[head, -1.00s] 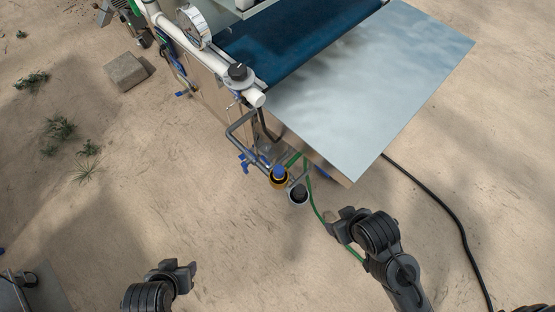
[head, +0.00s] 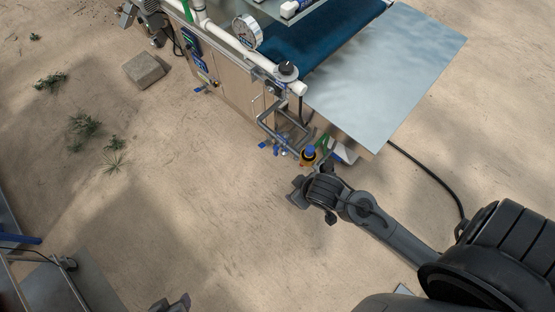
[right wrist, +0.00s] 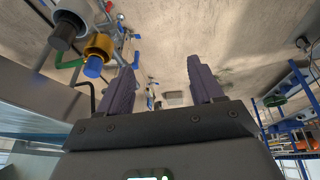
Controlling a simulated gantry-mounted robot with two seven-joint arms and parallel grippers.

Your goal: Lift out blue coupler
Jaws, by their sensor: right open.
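The blue coupler (head: 310,151) sits in a yellow-orange ring holder (head: 308,161) at the lower corner of the machine. In the right wrist view the blue coupler (right wrist: 93,68) pokes out of the yellow ring (right wrist: 99,46), left of my fingers. My right gripper (head: 298,191) is just below the holder in the head view. It is open and empty, and its two spread fingers (right wrist: 163,65) show in the right wrist view. My left gripper (head: 174,303) is only partly in view at the bottom edge, far from the coupler, and its jaws are unclear.
A black coupler (right wrist: 64,36) in a pale ring sits beside the yellow one; my right arm seems to cover it in the head view. A metal bracket (head: 275,122), blue valve handles (head: 281,148) and a green hose (right wrist: 70,64) are close by.

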